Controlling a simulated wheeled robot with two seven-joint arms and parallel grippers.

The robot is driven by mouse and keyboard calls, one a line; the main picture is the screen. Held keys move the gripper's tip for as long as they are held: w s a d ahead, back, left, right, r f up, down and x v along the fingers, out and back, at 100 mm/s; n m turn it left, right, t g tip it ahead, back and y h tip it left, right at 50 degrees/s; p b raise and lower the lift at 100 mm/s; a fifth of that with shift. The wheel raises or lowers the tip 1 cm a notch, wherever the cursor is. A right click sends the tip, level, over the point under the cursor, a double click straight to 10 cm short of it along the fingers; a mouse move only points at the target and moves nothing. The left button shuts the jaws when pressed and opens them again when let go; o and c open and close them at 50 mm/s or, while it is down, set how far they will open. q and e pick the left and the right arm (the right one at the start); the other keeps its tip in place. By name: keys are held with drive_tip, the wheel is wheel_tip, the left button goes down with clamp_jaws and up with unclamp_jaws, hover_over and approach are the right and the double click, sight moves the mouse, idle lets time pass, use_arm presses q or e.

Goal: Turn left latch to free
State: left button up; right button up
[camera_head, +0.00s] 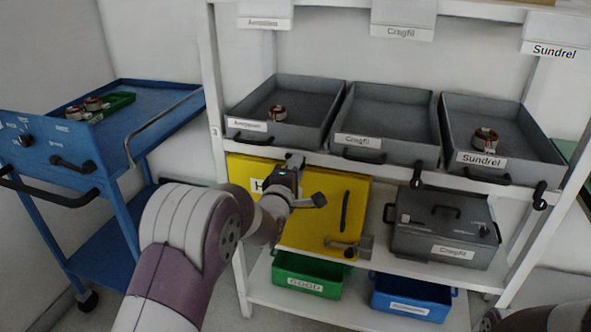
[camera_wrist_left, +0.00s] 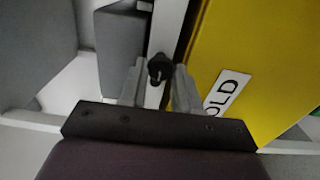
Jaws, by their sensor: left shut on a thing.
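My left gripper (camera_head: 294,163) reaches up to the front edge of the upper shelf, below the gap between the left and middle grey trays. In the left wrist view the black left latch (camera_wrist_left: 159,68) sits on the white shelf edge, between the two fingers of my left gripper (camera_wrist_left: 160,88), which are shut on it. In the head view my gripper hides this latch. Two similar black latches, the middle one (camera_head: 417,178) and the right one (camera_head: 540,195), show on the same shelf edge. My right gripper is not in view.
Grey trays stand above: left (camera_head: 247,126), middle Cragfil (camera_head: 358,140) and right Sundrel (camera_head: 481,158). Below are a yellow HOLD panel (camera_head: 325,215) with a black handle, a grey Cragfil case (camera_head: 440,235), a green GOOD bin (camera_head: 306,285) and a blue bin (camera_head: 411,297). A blue cart (camera_head: 85,150) stands left.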

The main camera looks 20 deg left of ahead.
use_arm(q)
drive_tip(key=o, duration=1)
drive_tip(key=shift+s, duration=0.15)
drive_tip(key=s, duration=0.4)
drive_tip(key=s+p, duration=0.1)
drive_tip(key=s, duration=0.7)
drive_tip(key=shift+s+a, duration=0.25)
